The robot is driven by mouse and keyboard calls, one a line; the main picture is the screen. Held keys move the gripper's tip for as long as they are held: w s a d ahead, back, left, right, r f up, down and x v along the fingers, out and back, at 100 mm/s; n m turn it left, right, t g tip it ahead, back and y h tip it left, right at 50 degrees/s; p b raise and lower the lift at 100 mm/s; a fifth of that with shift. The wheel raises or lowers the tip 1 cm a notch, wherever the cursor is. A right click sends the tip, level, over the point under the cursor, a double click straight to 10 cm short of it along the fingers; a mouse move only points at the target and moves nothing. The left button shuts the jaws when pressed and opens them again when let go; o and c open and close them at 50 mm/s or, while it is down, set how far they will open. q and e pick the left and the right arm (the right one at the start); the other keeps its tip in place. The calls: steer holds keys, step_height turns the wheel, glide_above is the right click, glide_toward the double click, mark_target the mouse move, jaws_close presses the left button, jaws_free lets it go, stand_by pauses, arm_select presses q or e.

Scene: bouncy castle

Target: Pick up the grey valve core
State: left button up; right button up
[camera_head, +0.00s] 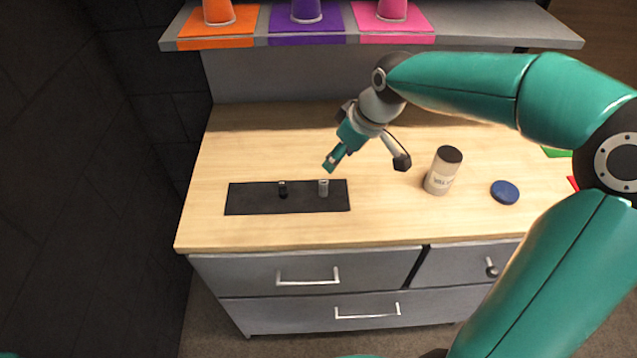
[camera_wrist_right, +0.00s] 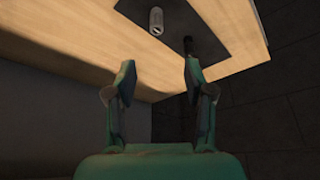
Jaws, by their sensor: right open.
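The grey valve core (camera_head: 323,187) is a small upright cylinder near the right end of a black mat (camera_head: 243,200) on the wooden worktop. It also shows in the right wrist view (camera_wrist_right: 156,22), beyond and between the open fingers. A black valve core (camera_head: 282,188) stands to its left on the mat, and shows in the right wrist view (camera_wrist_right: 188,45) beyond the right-hand finger. My right gripper (camera_head: 334,160) is above and just behind the grey core, apart from it, open and empty. My left gripper is not in view.
A white canister with a dark lid (camera_head: 441,172) and a blue disc (camera_head: 505,192) are on the worktop (camera_head: 400,220) to the right. A shelf above carries orange (camera_head: 218,27), purple (camera_head: 307,26) and pink (camera_head: 394,24) mats with cups. The worktop left of the mat is clear.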

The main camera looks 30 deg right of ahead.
mark_target(325, 182)
steer(key=x, duration=0.6)
steer(key=d+x, duration=0.1)
steer(key=x, duration=0.2)
steer(key=shift+s+f+p, duration=0.25)
steer(key=shift+f+p, duration=0.1)
steer(key=shift+p+x, duration=0.65)
steer(key=shift+x, duration=2.05)
steer(key=shift+a+r, duration=0.1)
steer(key=shift+a, duration=0.05)
steer(key=shift+c, duration=0.2)
jaws_close()
